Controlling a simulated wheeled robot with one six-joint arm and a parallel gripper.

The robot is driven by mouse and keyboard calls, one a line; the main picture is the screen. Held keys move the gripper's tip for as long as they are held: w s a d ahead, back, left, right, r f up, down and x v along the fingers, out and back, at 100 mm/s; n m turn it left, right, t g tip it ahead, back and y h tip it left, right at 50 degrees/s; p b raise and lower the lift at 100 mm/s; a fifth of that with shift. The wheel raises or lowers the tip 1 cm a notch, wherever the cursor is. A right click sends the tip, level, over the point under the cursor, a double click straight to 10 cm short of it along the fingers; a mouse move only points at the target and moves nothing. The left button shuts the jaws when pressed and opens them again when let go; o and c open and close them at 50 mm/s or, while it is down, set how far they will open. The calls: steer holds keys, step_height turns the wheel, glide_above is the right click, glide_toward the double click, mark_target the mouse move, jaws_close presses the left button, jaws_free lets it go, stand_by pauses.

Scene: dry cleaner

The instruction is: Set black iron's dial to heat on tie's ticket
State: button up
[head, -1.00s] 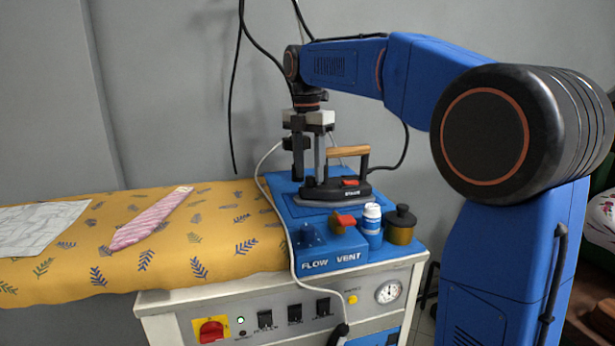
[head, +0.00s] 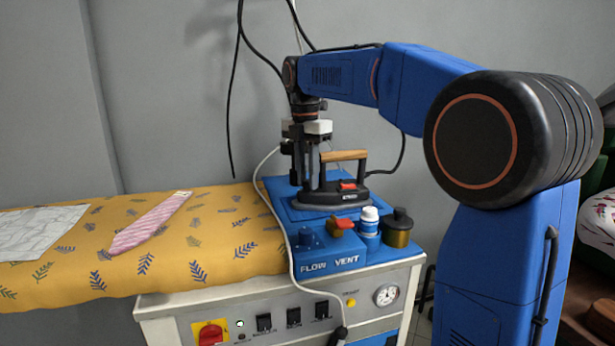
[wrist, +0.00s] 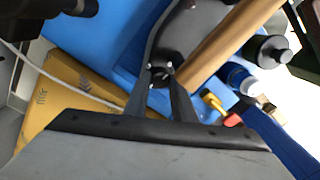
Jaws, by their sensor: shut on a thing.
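The black iron (head: 335,194) rests on the blue top of the press unit, with a wooden handle and a red part on its side. My gripper (head: 308,188) points straight down at the iron's left end, behind the handle. In the wrist view my gripper (wrist: 162,76) has its two fingertips close together on a small dark dial on the iron (wrist: 195,30). The fingertips hide most of the dial, and I cannot read its marks. The pink striped tie (head: 150,226) lies on the yellow board. A small pale ticket (head: 183,193) sits at its far end, too small to read.
A blue FLOW VENT box (head: 330,262) with a red-topped knob, a white-capped blue bottle (head: 368,228) and a brass pot with a black lid (head: 398,232) stand in front of the iron. A white cord (head: 289,245) hangs at the left. A pale cloth (head: 35,233) lies far left.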

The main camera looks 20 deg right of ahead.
steer(key=m, duration=0.6)
steer(key=shift+w, duration=0.1)
steer(key=m, duration=0.5)
steer(key=shift+d+m, duration=0.1)
steer(key=shift+m, duration=0.2)
stand_by(0.4)
steer(key=o, duration=1.1)
steer(key=shift+c, duration=0.2)
steer(key=shift+r, duration=0.1)
step_height(320, 180, up, 17)
steer(key=shift+w+d, duration=0.2)
steer(key=shift+w, duration=0.15)
